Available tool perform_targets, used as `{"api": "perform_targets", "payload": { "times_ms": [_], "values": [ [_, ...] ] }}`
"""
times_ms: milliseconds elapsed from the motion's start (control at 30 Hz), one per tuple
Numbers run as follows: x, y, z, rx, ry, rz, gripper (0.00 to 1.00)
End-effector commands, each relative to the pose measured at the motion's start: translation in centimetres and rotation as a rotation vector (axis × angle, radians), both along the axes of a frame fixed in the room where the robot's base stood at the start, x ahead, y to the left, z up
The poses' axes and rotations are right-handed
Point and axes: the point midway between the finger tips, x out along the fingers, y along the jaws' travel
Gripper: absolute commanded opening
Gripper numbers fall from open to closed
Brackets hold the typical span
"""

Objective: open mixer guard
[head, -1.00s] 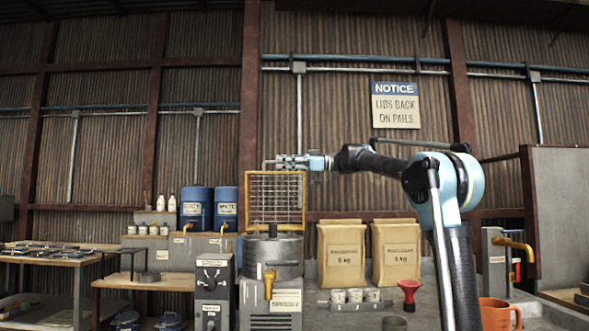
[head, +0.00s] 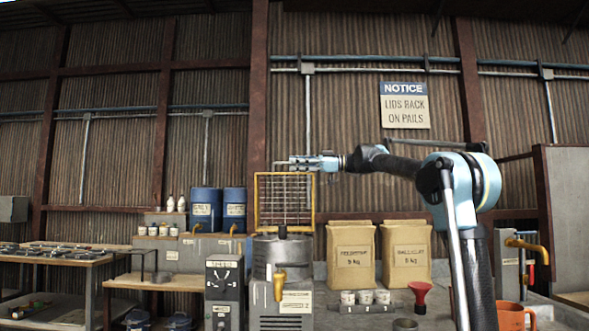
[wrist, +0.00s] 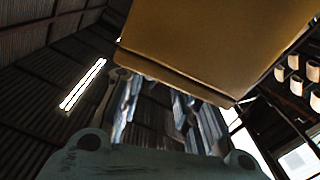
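The mixer guard (head: 284,200) is a yellow frame with wire mesh, standing upright above the grey mixer drum (head: 284,257) in the head view. The mixer has a yellow tap on its front. My gripper (head: 284,163) is at the top edge of the guard, reaching in from the right. In the wrist view a broad yellow surface (wrist: 215,45), likely part of the guard frame, lies close over my gripper's fingers (wrist: 160,95). The fingers show some gap between them. Their tips are hidden behind the yellow surface, so I cannot tell whether they grip it.
A control box (head: 224,290) stands left of the mixer. Blue drums (head: 206,208) stand behind left. The space above the sacks is clear apart from my arm.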

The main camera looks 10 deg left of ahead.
Motion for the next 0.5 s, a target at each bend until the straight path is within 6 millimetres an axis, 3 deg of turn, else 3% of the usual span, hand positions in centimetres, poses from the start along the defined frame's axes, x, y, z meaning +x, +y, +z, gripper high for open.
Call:
{"api": "perform_targets", "payload": {
  "times_ms": [300,500],
  "values": [
    [1.5,-6.1,-0.1,0.000,0.000,-0.006,0.30],
    [2.1,-8.9,-0.1,-0.001,0.001,-0.004,0.30]
  ]
}}
